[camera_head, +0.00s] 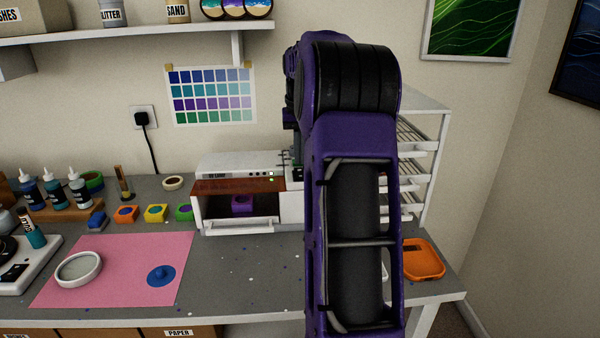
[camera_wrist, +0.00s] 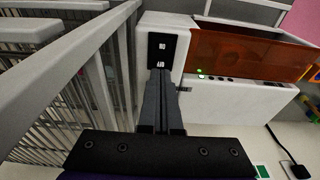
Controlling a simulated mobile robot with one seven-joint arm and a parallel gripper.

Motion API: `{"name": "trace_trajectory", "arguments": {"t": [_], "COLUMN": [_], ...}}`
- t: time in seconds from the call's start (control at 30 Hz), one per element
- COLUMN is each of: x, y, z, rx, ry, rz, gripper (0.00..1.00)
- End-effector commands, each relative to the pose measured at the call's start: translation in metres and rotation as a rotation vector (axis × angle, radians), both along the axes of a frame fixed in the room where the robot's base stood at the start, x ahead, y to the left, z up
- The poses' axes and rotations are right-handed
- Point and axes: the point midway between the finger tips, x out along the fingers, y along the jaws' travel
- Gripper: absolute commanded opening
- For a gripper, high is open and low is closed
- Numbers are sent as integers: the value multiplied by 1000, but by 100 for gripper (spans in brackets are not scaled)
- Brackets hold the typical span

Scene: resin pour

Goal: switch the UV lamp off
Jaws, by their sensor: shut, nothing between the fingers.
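The UV lamp (camera_head: 245,163) is a white box with an amber-brown front panel, on the grey bench against the wall. Small green lights glow on it. In the wrist view, the lamp (camera_wrist: 245,98) shows its amber panel, green lights and a black switch plate (camera_wrist: 162,48) with two pale marks on its white end. My gripper (camera_wrist: 161,74) is shut and empty, its fingertips just in front of the plate; I cannot tell if they touch it. In the head view my arm hides the gripper's fingertips and the lamp's right end.
A purple mould (camera_head: 242,204) sits in the lamp's open front. A white wire rack (camera_head: 418,160) stands close on the right, and fills the left of the wrist view. An orange tray (camera_head: 424,260) lies at the bench's right end. A pink mat (camera_head: 120,275) lies left.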

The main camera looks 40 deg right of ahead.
Motion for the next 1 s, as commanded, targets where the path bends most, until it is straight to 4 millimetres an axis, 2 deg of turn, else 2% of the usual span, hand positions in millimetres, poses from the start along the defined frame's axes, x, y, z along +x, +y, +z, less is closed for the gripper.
{"name": "trace_trajectory", "arguments": {"t": [1.0], "x": [0], "y": [0], "z": [-13], "rx": [0], "ry": [0], "rz": [0], "gripper": [0]}}
